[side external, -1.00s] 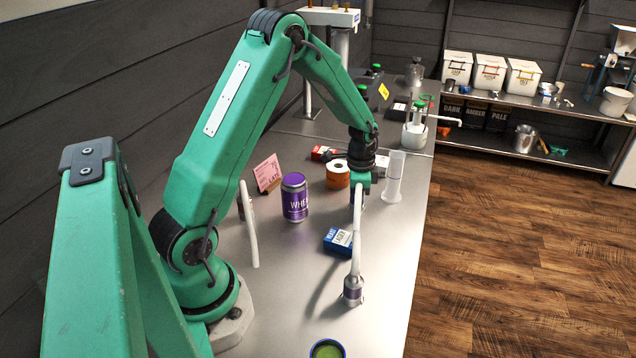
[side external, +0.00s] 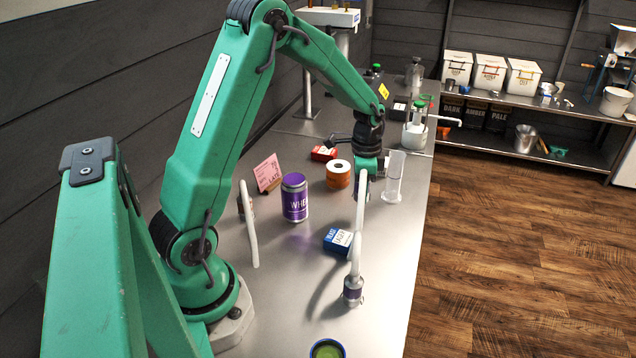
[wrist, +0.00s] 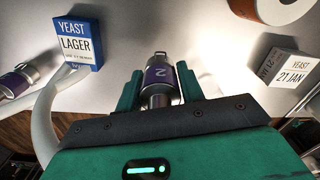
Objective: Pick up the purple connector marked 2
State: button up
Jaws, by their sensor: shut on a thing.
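The purple connector marked 2 (wrist: 158,84), a metal fitting with a purple band, sits between my gripper's two green fingers in the wrist view.
A blue-and-white lager yeast box (side external: 338,240) lies left of the hose. A purple can (side external: 294,200), an orange roll (side external: 339,179) and a clear cylinder (side external: 394,178) stand around. A green-topped container (side external: 327,348) is at the front.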

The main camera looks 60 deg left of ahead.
jog(key=s+d+r, duration=0.1)
jog(key=d+r, duration=0.4)
jog(key=d, duration=0.4)
jog(key=shift+s+r, duration=0.25)
jog(key=shift+s, duration=0.15)
jog(key=shift+a, duration=0.1)
